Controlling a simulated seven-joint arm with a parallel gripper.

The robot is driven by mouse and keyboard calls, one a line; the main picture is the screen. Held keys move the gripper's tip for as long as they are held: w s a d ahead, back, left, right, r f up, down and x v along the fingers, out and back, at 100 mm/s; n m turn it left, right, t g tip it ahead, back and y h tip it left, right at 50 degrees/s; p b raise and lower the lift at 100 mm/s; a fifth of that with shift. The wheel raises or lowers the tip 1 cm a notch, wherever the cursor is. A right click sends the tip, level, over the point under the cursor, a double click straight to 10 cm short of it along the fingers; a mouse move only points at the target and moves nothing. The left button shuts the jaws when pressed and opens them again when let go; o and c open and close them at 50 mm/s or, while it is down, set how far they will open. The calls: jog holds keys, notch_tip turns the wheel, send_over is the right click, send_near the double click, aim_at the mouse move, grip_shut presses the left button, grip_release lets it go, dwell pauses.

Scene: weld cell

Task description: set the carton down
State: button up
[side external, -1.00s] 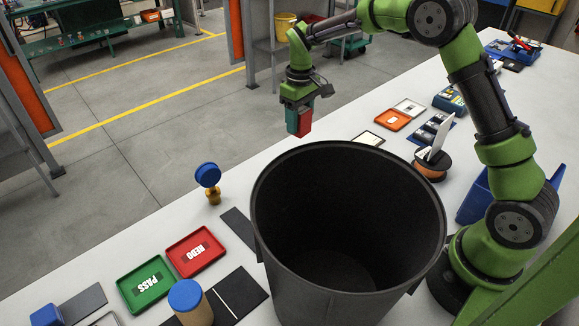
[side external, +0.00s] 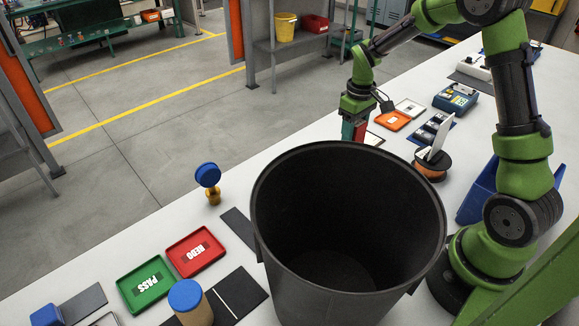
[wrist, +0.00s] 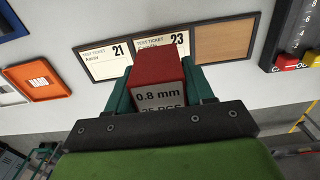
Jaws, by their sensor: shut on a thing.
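My gripper (side external: 353,130) is shut on a small red carton (side external: 361,133), just beyond the black bin's far rim. The bin hides the lower end, so I cannot tell whether the carton touches the table. In the wrist view the carton (wrist: 155,66) is between two teal fingers, its grey label reading "0.8 mm" and "25 PCS". Beyond it is a dark-framed ticket holder (wrist: 191,41) with ticket 21 (wrist: 106,59), ticket 23 (wrist: 163,43) and a bare brown section (wrist: 224,42). The carton covers part of the holder's near side in this view.
A large black bin (side external: 262,215) stands in front of my gripper. An orange tray (side external: 393,121), a white tray (side external: 411,107) and a spool (side external: 431,168) stand to the right. Green PASS (side external: 145,284) and red REDO (side external: 195,252) trays lie front left. Some table left of the gripper is clear.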

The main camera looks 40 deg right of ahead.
jog(key=w+d, duration=0.1)
jog(key=w, duration=0.2)
jog(key=w+d, duration=0.1)
jog(key=w, duration=0.3)
jog(key=w+d+f, duration=0.1)
jog(key=w, duration=0.3)
jog(key=shift+w+d+f, duration=0.1)
jog(key=shift+w+d, duration=0.15)
jog(key=shift+d, duration=0.05)
jog(key=shift+w+f, duration=0.1)
jog(key=shift+w, duration=0.1)
jog(key=shift+f, duration=1.65)
jog(key=shift+f, duration=0.15)
jog(key=o, duration=1.1)
